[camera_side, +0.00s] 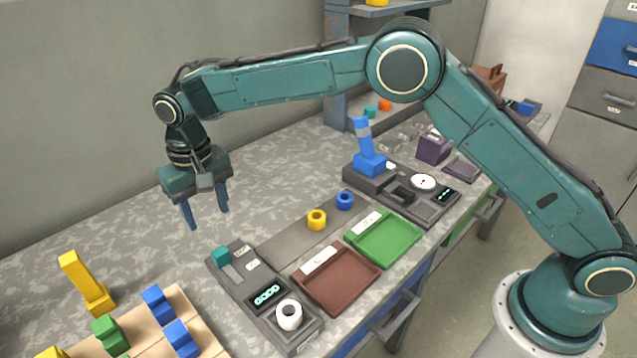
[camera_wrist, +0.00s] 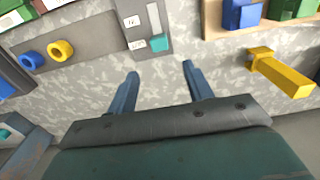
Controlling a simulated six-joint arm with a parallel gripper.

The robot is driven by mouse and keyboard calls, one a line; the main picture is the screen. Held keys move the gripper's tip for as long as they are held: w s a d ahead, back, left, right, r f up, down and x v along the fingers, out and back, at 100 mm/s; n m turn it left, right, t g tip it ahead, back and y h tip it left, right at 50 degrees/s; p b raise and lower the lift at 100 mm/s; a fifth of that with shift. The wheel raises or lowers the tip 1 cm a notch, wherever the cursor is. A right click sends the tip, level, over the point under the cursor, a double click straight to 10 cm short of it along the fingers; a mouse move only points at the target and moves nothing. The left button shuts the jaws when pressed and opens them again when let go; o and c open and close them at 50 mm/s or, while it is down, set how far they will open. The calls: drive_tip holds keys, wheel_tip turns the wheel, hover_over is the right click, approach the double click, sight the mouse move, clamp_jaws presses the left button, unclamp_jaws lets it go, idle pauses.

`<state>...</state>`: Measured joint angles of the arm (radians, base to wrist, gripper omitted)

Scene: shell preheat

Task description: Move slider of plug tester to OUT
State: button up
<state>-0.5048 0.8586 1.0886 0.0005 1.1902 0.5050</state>
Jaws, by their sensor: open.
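The plug tester (camera_side: 262,307) is a dark grey unit at the front of the bench, with a lit display and a white ring-shaped piece (camera_side: 289,314) on its near end. Its teal slider knob (camera_side: 221,257) stands at the far end of a short slot, and also shows in the wrist view (camera_wrist: 158,43). Two white labels (camera_wrist: 135,32) lie beside the slot; their words are too small to read. My gripper (camera_side: 207,215) is open and empty, raised above the bench. In the wrist view the slider knob lies just beyond the fingertips (camera_wrist: 160,72), not touching them.
Brown (camera_side: 336,306) and green (camera_side: 408,246) trays, yellow and blue rings, and a blue-handled unit (camera_side: 435,210) are right. Bench behind the tester is clear.

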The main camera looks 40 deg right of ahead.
drive_tip(key=shift+r, duration=1.2)
drive_tip(key=s+d+r+t, duration=0.1)
drive_tip(key=s+d+r, duration=0.5)
drive_tip(key=d+r, duration=0.25)
drive_tip(key=s+d+r+t, duration=0.2)
drive_tip(key=s+d+r, duration=0.4)
drive_tip(key=d+r, duration=0.3)
drive_tip(key=s+d+f+t, duration=0.1)
drive_tip(key=s+d, duration=0.4)
drive_tip(key=s, duration=0.6)
drive_tip(key=s+d+f+t, duration=0.1)
drive_tip(key=s+d+f, duration=0.2)
drive_tip(key=s+d, duration=0.3)
drive_tip(key=s, duration=0.5)
drive_tip(key=shift+s+d+f+t, duration=0.2)
drive_tip(key=shift+s+d+t, duration=0.05)
drive_tip(key=shift+s+t, duration=0.1)
